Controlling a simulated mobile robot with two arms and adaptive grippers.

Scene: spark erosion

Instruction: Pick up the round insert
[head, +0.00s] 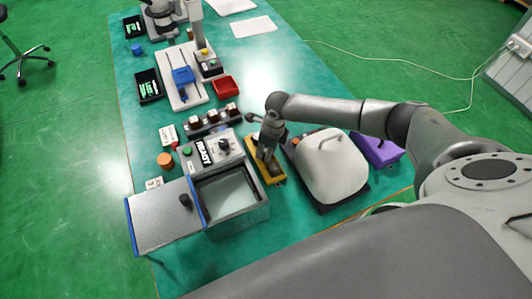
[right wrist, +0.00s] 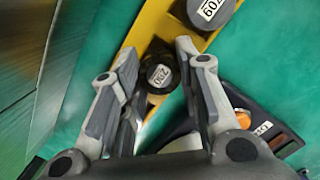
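My right gripper (head: 266,152) reaches down over a yellow holder (head: 252,160) on the green table. In the right wrist view, the gripper (right wrist: 158,52) has its two fingers spread apart. A dark round insert with a white label (right wrist: 160,74) sits in the yellow holder (right wrist: 150,28) and shows between the fingers. I cannot tell whether either finger touches it. A second, larger-looking dark round insert (right wrist: 208,10) with a white label sits farther along the holder. The task does not say which round insert is meant. My left gripper is not in view.
A grey open-topped tank (head: 262,207) and a control box (head: 205,152) stand left of the holder. A white-covered machine (head: 330,165) stands close on its right, with a purple block (head: 378,150) beyond. A red tray (head: 226,86) lies farther back.

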